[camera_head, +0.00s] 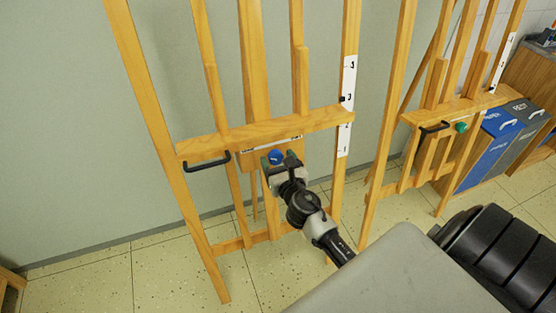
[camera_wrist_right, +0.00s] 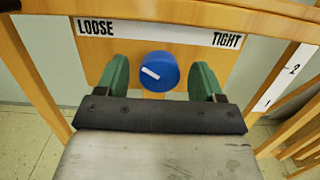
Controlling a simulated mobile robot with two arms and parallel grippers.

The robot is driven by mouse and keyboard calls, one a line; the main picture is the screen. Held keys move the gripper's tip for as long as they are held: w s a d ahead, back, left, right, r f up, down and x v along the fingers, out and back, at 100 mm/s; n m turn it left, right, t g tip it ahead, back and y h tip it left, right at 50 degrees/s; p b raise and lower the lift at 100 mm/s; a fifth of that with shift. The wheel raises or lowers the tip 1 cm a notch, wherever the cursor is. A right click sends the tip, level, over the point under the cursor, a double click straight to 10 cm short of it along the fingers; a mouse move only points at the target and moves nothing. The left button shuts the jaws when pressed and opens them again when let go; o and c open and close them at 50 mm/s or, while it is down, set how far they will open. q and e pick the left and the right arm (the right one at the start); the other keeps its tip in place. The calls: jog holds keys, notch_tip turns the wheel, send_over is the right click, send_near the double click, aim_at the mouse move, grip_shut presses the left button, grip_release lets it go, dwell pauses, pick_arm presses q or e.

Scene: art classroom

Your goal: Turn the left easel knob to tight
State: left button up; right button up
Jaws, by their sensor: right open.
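The left easel (camera_head: 262,132) is wooden and stands by the wall. Its knob (camera_head: 275,156) is blue and sits under the crossbar; it also shows in the right wrist view (camera_wrist_right: 158,71) with a white mark pointing up-left toward the LOOSE side. The label strip (camera_wrist_right: 160,33) above reads LOOSE on the left and TIGHT on the right. My right gripper (camera_head: 281,162) is at the knob. In the wrist view its green fingers (camera_wrist_right: 160,80) stand open, one on each side of the knob, with gaps between. My left gripper is not in view.
A second easel (camera_head: 455,108) with a green knob (camera_head: 461,127) stands to the right. A black handle (camera_head: 207,163) sticks out at the left of the crossbar. Blue and grey bins (camera_head: 492,145) stand at the far right. Tiled floor (camera_head: 90,285) lies clear at the lower left.

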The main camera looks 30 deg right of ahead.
jog(key=shift+c, duration=0.3)
jog(key=c, duration=0.8)
jog(key=shift+c, duration=0.2)
